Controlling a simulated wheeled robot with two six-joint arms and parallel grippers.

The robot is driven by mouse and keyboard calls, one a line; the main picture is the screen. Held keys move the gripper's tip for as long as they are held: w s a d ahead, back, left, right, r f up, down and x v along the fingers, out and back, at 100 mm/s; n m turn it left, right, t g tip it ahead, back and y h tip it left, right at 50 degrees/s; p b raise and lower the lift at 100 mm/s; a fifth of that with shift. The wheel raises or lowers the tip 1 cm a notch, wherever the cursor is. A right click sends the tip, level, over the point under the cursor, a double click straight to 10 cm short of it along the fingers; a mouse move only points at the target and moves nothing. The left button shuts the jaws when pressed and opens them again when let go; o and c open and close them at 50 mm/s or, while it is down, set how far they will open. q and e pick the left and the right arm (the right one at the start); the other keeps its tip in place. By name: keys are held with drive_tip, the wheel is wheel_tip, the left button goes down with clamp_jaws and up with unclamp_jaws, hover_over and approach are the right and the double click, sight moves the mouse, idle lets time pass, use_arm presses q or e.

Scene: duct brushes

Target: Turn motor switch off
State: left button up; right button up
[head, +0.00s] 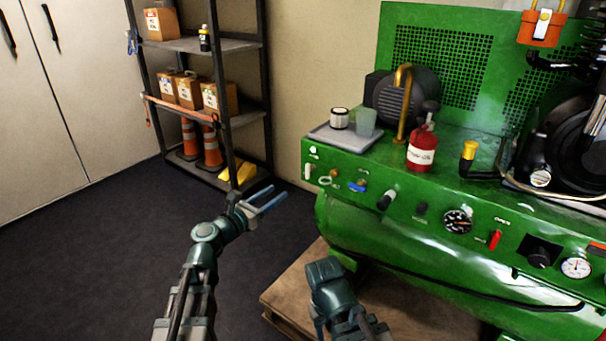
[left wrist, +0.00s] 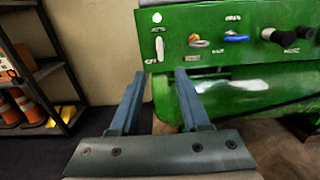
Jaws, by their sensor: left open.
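The green machine's front panel (head: 330,186) has a small white switch lever (head: 307,171) at its far left end, below a round white light (head: 313,150). This appears to be the motor switch; its labels are too small to read surely. In the left wrist view the lever (left wrist: 160,48) stands upright, and I cannot tell whether it is on or off. My left gripper (head: 279,192) is open and empty, below and left of the switch and apart from it. In the left wrist view the switch shows above the gap between the fingertips (left wrist: 160,74).
A red lever (head: 494,240) is farther right. A tray (head: 345,142) lies on the machine. A shelf (head: 240,46) stands behind left. The floor between is clear.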

sight(306, 171)
use_arm(q)
drive_tip(key=x, duration=1.3)
drive_tip(key=shift+w+d, duration=0.25)
drive_tip(key=shift+w, duration=0.1)
clamp_jaws()
